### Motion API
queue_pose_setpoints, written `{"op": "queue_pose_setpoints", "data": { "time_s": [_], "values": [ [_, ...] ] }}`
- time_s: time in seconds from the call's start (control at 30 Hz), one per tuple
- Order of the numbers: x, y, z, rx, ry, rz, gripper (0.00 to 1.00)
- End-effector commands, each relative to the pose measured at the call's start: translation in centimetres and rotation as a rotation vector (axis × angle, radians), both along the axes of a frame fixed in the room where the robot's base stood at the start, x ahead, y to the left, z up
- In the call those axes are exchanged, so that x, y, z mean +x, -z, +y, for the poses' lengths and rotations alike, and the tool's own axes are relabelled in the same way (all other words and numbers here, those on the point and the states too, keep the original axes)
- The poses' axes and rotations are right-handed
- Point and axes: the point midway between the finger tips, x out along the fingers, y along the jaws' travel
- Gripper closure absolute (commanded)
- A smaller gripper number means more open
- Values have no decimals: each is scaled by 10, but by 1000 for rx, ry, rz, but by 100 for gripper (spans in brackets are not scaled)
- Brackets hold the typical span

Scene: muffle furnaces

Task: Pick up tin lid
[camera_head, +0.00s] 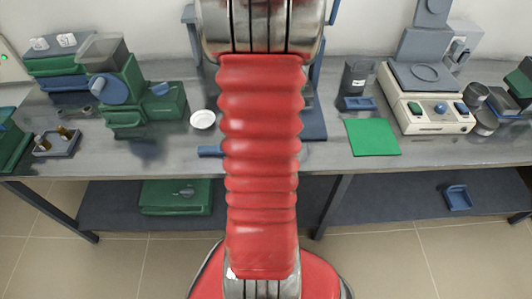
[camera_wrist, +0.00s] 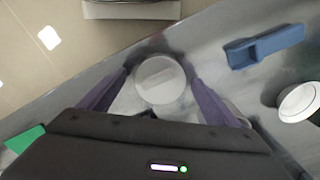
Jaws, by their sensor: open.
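The tin lid (camera_wrist: 160,80) shows in the wrist view as a round, pale grey disc with a faint lighter bar across it. It lies near the table's edge. My gripper (camera_wrist: 159,72) is open, with one dark purple finger on each side of the lid. The fingers look close to its rim, but I cannot tell whether they touch it. The lower part of the lid is near my dark gripper body. In the head view my red arm hides the lid and the gripper.
A blue tool (camera_wrist: 265,45) and a white dish (camera_wrist: 298,101) lie to the right in the wrist view. A green mat (camera_head: 373,137), a cream balance (camera_head: 427,97) and green equipment (camera_head: 120,95) are on the bench. A lower shelf (camera_head: 375,203) runs below.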

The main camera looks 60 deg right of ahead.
Motion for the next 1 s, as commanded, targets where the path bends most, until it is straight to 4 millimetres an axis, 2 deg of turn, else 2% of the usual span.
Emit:
{"op": "queue_pose_setpoints", "data": {
  "time_s": [0.6, 1.0],
  "values": [
    [0, 3, 0, 0, -1, 0, 16],
    [0, 3, 0, 0, -1, 0, 44]
  ]
}}
